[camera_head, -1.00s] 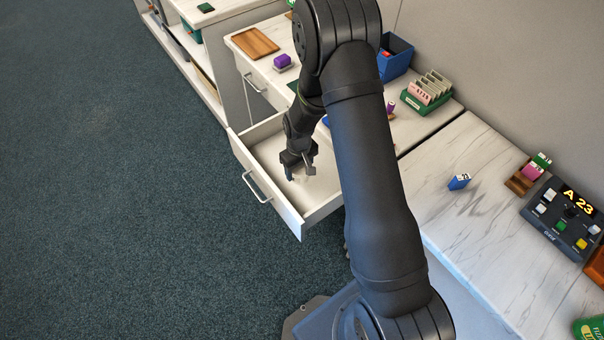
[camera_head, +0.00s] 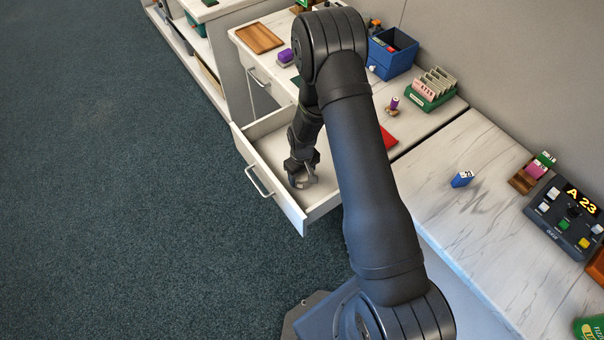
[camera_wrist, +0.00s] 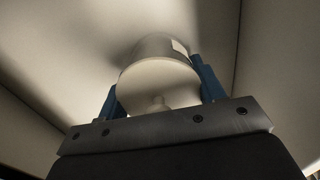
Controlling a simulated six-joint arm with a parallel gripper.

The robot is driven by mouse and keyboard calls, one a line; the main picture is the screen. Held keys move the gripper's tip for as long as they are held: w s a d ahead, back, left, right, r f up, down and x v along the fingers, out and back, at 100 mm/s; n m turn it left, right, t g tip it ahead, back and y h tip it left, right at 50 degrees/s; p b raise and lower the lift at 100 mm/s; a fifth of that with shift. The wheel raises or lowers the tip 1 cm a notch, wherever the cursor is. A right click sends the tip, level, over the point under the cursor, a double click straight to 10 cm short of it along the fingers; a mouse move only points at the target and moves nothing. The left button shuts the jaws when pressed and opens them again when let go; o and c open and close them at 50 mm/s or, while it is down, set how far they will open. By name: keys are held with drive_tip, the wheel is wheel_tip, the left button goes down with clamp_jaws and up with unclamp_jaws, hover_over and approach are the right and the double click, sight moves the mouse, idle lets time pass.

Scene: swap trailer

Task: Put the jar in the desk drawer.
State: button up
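The jar (camera_wrist: 158,80) is pale, with a round lid and small knob. The jar is hard to make out there, mostly hidden by the fingers. The jar's base is close to the drawer floor; whether it touches I cannot tell.
On the desk are a wooden tray (camera_head: 260,38), a purple item (camera_head: 286,56), a blue bin (camera_head: 392,54) and a green card rack (camera_head: 432,92). A control box (camera_head: 562,216) stands on the right-hand counter. The carpet at left is clear.

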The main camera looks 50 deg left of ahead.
drive_tip(key=o, duration=0.4)
drive_tip(key=shift+o, duration=0.2)
wheel_tip(320, 180, up, 12)
drive_tip(key=shift+r, duration=0.15)
idle(0.5)
wheel_tip(320, 180, down, 12)
drive_tip(key=shift+f, duration=0.15)
drive_tip(key=shift+r, duration=0.95)
drive_tip(key=shift+f, duration=0.1)
